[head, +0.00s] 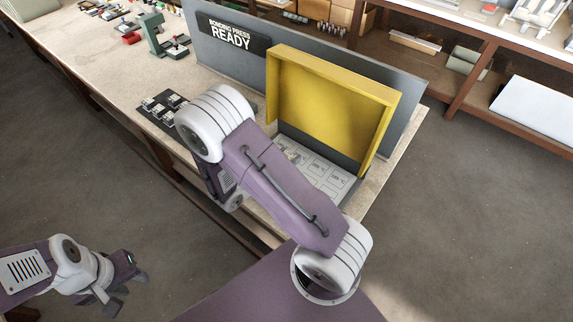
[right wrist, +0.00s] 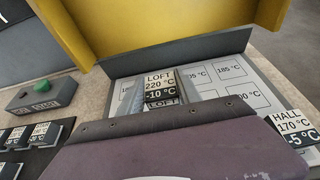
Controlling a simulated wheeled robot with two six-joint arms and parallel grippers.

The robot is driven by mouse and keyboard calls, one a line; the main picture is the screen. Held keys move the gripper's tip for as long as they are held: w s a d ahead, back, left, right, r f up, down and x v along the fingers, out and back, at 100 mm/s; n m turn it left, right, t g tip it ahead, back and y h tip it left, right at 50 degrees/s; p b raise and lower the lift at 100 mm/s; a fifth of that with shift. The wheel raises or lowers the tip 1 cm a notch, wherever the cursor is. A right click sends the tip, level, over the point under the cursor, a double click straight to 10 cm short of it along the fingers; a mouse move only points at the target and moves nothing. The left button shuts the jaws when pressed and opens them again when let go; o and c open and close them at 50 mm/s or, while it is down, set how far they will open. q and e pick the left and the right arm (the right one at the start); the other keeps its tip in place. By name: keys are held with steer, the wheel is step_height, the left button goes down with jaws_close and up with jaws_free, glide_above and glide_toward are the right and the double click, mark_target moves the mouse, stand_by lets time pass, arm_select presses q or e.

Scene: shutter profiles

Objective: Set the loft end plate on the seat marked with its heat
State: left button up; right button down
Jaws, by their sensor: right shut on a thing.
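The loft end plate (right wrist: 160,85) shows in the right wrist view, marked LOFT, 220 °C and -10 °C. My right gripper (right wrist: 163,101) is shut on it over the pale seat panel (right wrist: 257,74); I cannot tell whether the plate touches the panel. Seat markings of 185 °C and, partly covered, one ending in 05 °C and one ending in 0 °C show around it. No uncovered 220 °C seat mark is visible. My left gripper (head: 128,290) is open and empty, away from the bench.
A yellow press hood (head: 325,100) stands raised behind the panel. A plate marked HALL, 170 °C (right wrist: 292,128) lies at the right. Several labelled plates (right wrist: 18,136) sit on a dark mat at the left, near a box with a green button (right wrist: 45,97).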

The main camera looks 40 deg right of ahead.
steer(key=shift+w+d+f, duration=0.25)
steer(key=shift+w, duration=0.1)
step_height(320, 180, down, 3)
steer(key=shift+s+a+f, duration=0.1)
steer(key=shift+s+f, duration=0.05)
steer(key=shift+f, duration=0.35)
steer(key=shift+f, duration=0.2)
steer(key=c, duration=0.8)
jaws_free()
steer(key=shift+c, duration=0.2)
